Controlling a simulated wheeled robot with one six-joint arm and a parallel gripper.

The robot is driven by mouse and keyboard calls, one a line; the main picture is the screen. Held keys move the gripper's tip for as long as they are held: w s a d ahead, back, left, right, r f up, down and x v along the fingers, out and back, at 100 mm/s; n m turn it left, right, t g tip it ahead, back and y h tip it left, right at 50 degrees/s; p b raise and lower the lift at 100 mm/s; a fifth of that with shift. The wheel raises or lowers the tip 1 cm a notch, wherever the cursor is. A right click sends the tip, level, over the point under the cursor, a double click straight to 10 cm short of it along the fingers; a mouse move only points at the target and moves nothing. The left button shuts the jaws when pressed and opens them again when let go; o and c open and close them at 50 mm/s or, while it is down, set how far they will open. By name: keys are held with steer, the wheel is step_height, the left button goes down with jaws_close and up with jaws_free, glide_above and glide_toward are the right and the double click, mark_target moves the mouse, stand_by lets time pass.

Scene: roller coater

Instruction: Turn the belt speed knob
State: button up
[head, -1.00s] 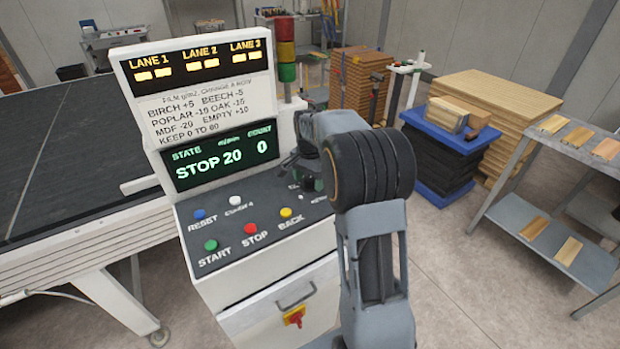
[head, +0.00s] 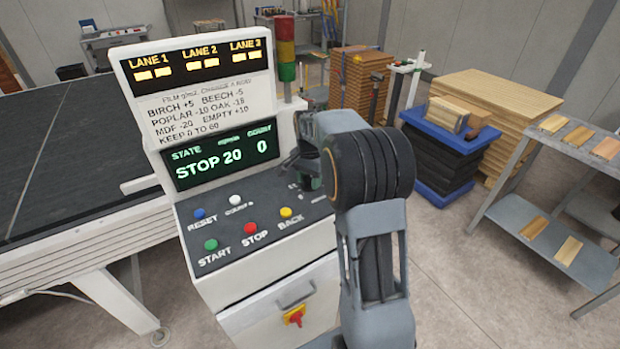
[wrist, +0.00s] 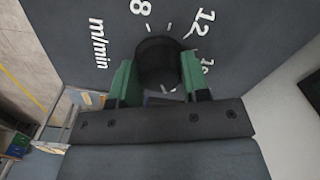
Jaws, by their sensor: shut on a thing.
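The belt speed knob (wrist: 160,62) is a round black knob on the dark panel, seen close up in the wrist view. White marks and the numbers 8 and 12 surround it, with "m/min" printed to the left. My gripper (wrist: 157,82) has its green-padded fingers on either side of the knob, shut on it. In the head view my arm hides the knob, and my gripper (head: 308,180) shows only partly at the right of the control panel (head: 262,212). The green display (head: 220,158) reads STOP 20 and 0.
Start (head: 211,244), stop (head: 250,228), back (head: 286,212) and reset (head: 199,214) buttons sit left of my gripper. The upright sign panel (head: 200,90) stands behind. A red and yellow switch (head: 295,317) is on the cabinet front. A belt table (head: 60,150) lies left.

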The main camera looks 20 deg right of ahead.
mark_target(310, 178)
steer(key=n, duration=1.1)
stand_by(0.3)
steer(key=shift+n, duration=0.4)
steer(key=o, duration=0.9)
steer(key=shift+r, duration=0.15)
step_height(310, 178, up, 14)
steer(key=shift+f, duration=0.2)
stand_by(0.4)
